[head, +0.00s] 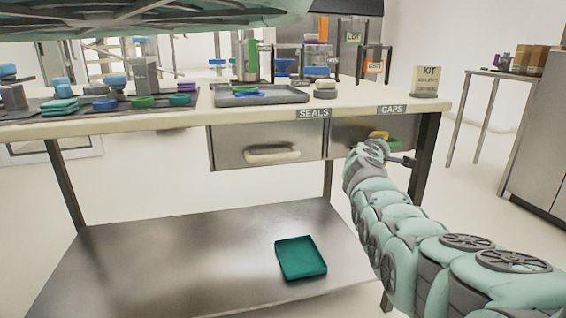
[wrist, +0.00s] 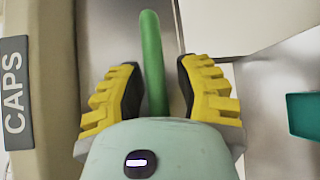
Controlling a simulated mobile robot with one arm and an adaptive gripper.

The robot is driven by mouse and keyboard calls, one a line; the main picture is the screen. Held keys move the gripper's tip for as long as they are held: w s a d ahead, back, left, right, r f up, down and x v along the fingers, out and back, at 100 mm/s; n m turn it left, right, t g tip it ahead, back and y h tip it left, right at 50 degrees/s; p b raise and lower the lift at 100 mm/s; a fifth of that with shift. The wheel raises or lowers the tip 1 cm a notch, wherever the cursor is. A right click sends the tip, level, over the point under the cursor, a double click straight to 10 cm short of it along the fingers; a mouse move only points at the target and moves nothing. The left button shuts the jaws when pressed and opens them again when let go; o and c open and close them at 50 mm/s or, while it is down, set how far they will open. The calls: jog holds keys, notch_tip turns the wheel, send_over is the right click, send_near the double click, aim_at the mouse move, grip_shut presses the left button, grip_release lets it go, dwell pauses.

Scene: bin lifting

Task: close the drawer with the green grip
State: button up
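The green grip (head: 396,141) is on the front of the drawer (head: 345,135) under the CAPS label. The head view does not clearly show how far this drawer stands out. My gripper (head: 381,135) is at the grip, partly hidden by my arm. In the wrist view, the green grip (wrist: 151,50) lies between the yellow fingers with black pads of my gripper (wrist: 157,85). The fingers are open, with a gap on each side of the grip. The near end of the grip is hidden behind the gripper body.
The SEALS drawer (head: 228,147) with a cream grip (head: 272,154) is to the left. The tabletop (head: 350,103) above holds trays and parts. A teal tray (head: 300,257) lies on the lower shelf (head: 190,260). A table leg (head: 425,160) stands close to the right.

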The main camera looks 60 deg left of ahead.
jog(key=shift+o, duration=1.1)
jog(key=shift+r, duration=0.15)
jog(key=shift+s, duration=0.1)
jog(key=shift+s+d+r, duration=0.1)
jog(key=shift+s+r, duration=0.1)
jog(key=shift+s, duration=0.15)
jog(key=v, duration=1.1)
jog(key=shift+d, duration=0.15)
